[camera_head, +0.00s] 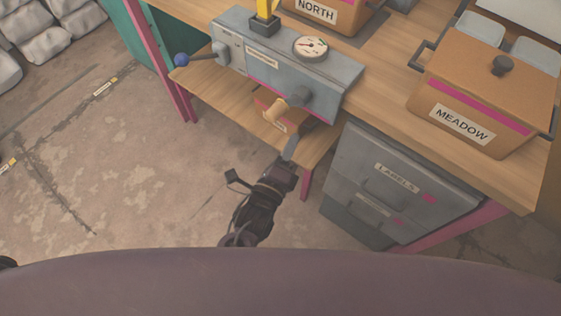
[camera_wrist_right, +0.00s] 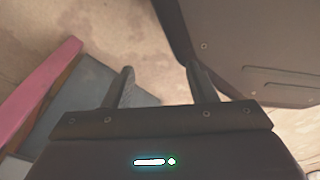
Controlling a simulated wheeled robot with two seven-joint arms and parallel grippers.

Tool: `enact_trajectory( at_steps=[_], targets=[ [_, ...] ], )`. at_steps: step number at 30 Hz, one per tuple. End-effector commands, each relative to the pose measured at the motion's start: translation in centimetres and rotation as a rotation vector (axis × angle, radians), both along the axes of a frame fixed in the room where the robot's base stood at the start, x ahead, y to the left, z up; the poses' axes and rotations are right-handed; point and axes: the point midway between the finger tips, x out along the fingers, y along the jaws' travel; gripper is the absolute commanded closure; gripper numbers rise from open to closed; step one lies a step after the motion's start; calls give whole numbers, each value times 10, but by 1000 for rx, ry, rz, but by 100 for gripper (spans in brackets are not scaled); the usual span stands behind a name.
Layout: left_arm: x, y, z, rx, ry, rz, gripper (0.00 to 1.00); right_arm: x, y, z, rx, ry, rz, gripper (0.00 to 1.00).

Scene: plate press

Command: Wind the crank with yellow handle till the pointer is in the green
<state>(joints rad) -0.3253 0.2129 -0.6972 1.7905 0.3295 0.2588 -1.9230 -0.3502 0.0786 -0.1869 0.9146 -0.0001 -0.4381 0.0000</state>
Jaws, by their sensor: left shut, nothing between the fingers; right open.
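The grey press (camera_head: 290,72) stands on the wooden bench.
A lever with a blue knob (camera_head: 181,60) sticks out at the press's left. A yellow part (camera_head: 264,18) rises on top. A MEADOW crate (camera_head: 480,92) and a NORTH crate (camera_head: 338,12) stand on the bench. A grey drawer cabinet (camera_head: 385,185) is below right.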

Motion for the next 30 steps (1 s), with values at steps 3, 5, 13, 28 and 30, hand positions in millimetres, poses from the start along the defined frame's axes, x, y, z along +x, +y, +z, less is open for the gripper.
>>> enact_trajectory(
  at_steps=[3,5,13,28,30],
  targets=[
    [15,7,7,2,-1,1,100,1,1,4,2,-5,0,48],
    [19,13,10,2,0,-1,100,1,0,4,2,-11,0,48],
    [29,27,15,1,1,-2,100,-9,-6,-1,-5,-3,2,48],
    [34,32,20,98,-70,-4,100,-33,-12,1,-10,11,9,48],
    [36,35,21,151,-108,-4,100,-44,-14,1,-11,16,10,48]
  ],
)
